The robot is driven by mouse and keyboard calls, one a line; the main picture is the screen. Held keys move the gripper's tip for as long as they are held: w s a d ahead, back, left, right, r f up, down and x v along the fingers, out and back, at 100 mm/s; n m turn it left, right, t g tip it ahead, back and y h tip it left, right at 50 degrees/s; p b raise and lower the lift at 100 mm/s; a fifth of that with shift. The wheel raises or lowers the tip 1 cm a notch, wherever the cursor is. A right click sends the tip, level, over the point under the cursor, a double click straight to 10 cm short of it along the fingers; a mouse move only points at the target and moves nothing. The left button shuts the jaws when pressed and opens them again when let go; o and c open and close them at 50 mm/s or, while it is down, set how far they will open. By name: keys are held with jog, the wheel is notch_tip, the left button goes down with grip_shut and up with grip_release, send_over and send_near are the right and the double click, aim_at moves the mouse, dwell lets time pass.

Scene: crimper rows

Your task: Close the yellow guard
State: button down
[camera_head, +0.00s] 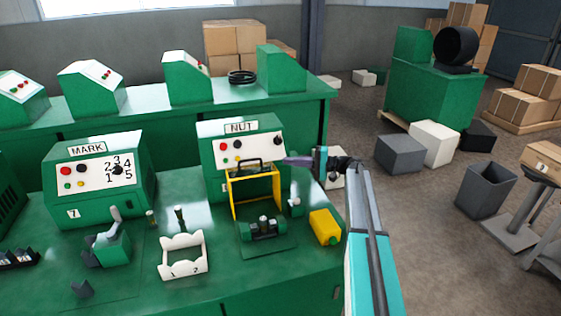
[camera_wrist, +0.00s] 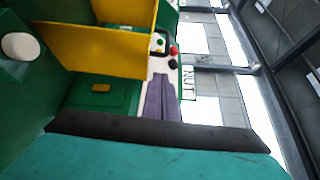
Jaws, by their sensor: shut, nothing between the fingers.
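The yellow guard (camera_head: 232,197) is an open-sided frame on the front of the green NUT machine (camera_head: 208,153). Its top bar is raised under the control panel, with a dark handle (camera_head: 243,163) above it. The green fixture (camera_head: 263,229) below and in front shows uncovered. In the wrist view the guard (camera_wrist: 105,55) is a large yellow panel at upper left. My gripper (camera_head: 286,160) comes in from the right, its purple fingers shut and empty, just right of the handle. They also show in the wrist view (camera_wrist: 160,82), pointing toward the NUT panel. I cannot tell whether they touch the handle.
A yellow block (camera_head: 325,227) stands on the green bench (camera_head: 200,297) right of the fixture. A white numbered holder (camera_head: 184,268) and the MARK machine (camera_head: 90,205) are to the left. Open floor (camera_head: 430,250) lies to the right.

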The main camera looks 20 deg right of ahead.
aim_at(268, 164)
jog(key=shift+p+x, duration=2)
jog(key=shift+x, duration=2.75)
